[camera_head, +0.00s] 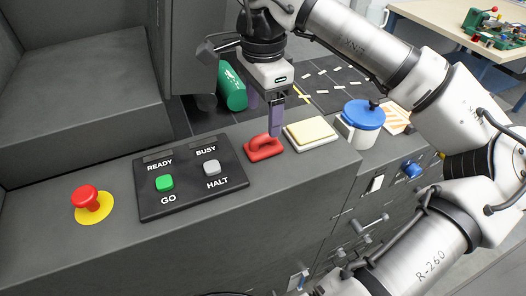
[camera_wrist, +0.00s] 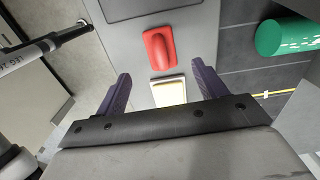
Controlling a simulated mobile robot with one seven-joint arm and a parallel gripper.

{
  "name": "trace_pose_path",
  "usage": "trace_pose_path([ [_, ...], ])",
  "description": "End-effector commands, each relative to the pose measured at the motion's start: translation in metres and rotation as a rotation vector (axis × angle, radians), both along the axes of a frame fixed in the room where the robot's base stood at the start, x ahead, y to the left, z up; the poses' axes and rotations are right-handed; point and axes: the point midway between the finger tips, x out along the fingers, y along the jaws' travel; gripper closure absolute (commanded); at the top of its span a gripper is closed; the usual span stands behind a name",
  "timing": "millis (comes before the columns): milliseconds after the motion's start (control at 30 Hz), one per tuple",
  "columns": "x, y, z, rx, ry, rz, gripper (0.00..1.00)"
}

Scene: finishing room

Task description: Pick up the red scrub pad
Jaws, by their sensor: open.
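The red scrub pad (camera_head: 264,149), with a raised grip, lies on the grey machine top between the button panel and a pale yellow pad. It also shows in the wrist view (camera_wrist: 160,50), ahead of the fingers and upper centre. My gripper (camera_head: 275,129) points down close above the scrub pad in the head view, its purple fingers partly overlapping the pad's far right side. In the wrist view my gripper (camera_wrist: 161,70) has its fingers spread wide with nothing between them held. Whether the fingers touch the pad cannot be told.
The pale yellow pad (camera_head: 311,132) sits right beside the scrub pad. A white pot with a blue lid (camera_head: 363,115) stands farther right. A green cylinder (camera_head: 232,87) lies behind. The button panel (camera_head: 190,174) and a red stop knob (camera_head: 87,198) are to the left.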

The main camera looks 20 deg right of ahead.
Motion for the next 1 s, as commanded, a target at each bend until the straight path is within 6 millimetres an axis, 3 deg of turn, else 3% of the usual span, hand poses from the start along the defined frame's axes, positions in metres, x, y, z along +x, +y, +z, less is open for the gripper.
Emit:
trace_pose_path([
  [33,0.0,0.0,-0.017,0.0,0.0,0.001,0.29],
  [333,0.0,0.001,-0.039,0.001,0.001,0.001,0.29],
  [600,0.0,0.003,-0.079,0.001,0.0,0.0,0.29],
  [867,0.0,0.003,-0.079,0.001,-0.001,0.0,0.29],
  [1000,0.0,0.003,-0.079,0.001,-0.001,0.0,0.47],
])
